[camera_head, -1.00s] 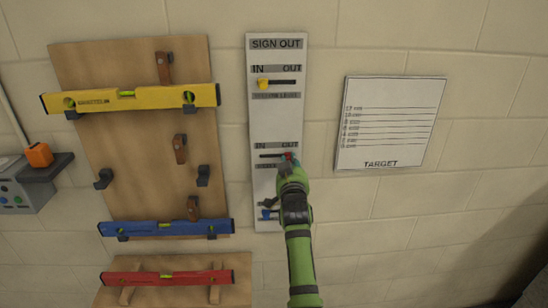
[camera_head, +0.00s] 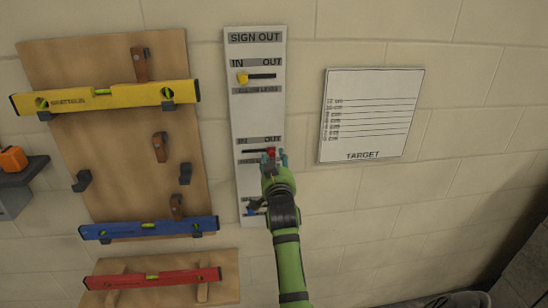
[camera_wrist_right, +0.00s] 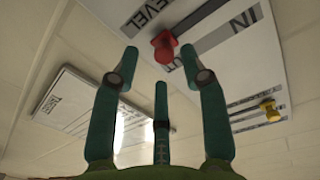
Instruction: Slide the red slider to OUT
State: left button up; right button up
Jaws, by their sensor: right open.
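The red slider (camera_head: 270,152) is a small knob on the middle slot of the white SIGN OUT board (camera_head: 243,110). It sits at the right part of its slot, under the word OUT, with bare slot to its left toward IN. My right gripper (camera_head: 273,160) is in front of it, open, with teal fingertips on either side of the knob. In the right wrist view the red slider (camera_wrist_right: 163,47) shows just beyond the spread fingertips (camera_wrist_right: 160,65), apparently not held. A finger partly covers the word OUT there. My left gripper is out of view.
A yellow slider (camera_head: 242,77) is at the IN end of the upper slot. A blue slider (camera_head: 251,210) is on the lower slot, partly hidden by my arm. A rack with levels (camera_head: 105,96) is left; a TARGET sheet (camera_head: 370,115) is right.

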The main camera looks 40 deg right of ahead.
jog(key=v, duration=0.4)
jog(key=shift+s+a, duration=0.1)
jog(key=shift+s, duration=0.15)
